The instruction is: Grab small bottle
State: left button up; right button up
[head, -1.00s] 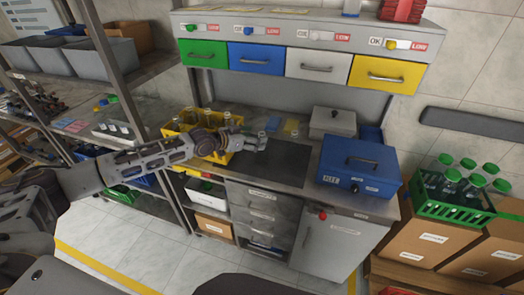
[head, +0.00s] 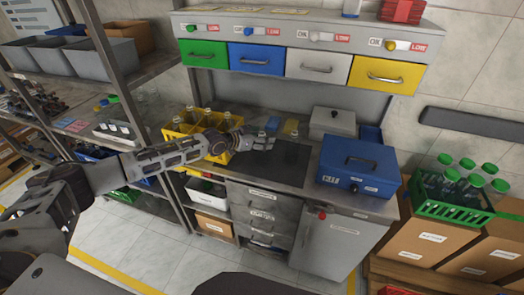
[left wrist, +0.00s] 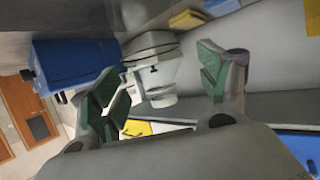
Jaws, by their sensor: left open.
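My left gripper (head: 261,143) is open over the workbench, just right of the yellow crate (head: 221,158). A small bottle (head: 262,134) shows in the head view right behind the gripper, mostly hidden by its fingers. I cannot tell whether they touch. Several more bottles with light tops (head: 207,113) stand upright in the yellow crate. In the left wrist view, the two green-padded fingers (left wrist: 160,78) are spread apart. A pale grey object is behind the gap between them, and no bottle is clearly seen held. My right gripper is not in view.
A blue kit case (head: 358,165) sits on the right of the bench, with a grey box (head: 334,124) behind it. A dark mat (head: 275,163) lies bare in front of the gripper. Coloured drawers (head: 255,58) hang above. A green crate of bottles (head: 448,208) stands at far right.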

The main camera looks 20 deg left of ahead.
pick_arm(q)
jog(key=c, duration=0.9)
jog(key=shift+r, duration=0.1)
jog(key=shift+r+b, duration=0.45)
jog(key=shift+r, duration=4.5)
